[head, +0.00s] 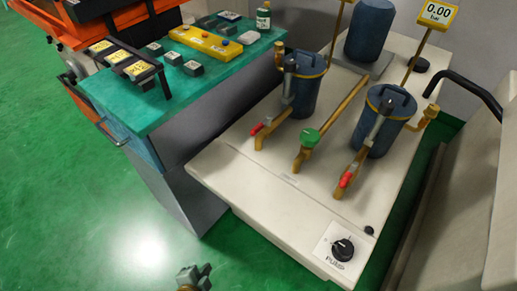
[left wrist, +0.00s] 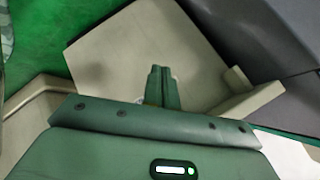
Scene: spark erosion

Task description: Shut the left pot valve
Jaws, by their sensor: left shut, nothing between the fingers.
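The left pot (head: 305,85) is a dark blue filter pot on the cream unit. Its valve has a red handle (head: 257,129) on a brass pipe in front of it. The handle appears to lie roughly along the pipe, but it is too small to be sure. My left gripper (head: 194,274) shows at the bottom edge of the head view, well in front of and below the valve. It also shows in the left wrist view (left wrist: 162,85), with its fingers together and nothing between them. My right gripper is not in view.
A second blue pot (head: 387,115) with a red-handled valve (head: 345,180) stands to the right. A green knob (head: 310,137) sits between the two valves. A black pump knob (head: 343,249) is on the front. A teal-topped bench (head: 150,118) stands left; the green floor is clear.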

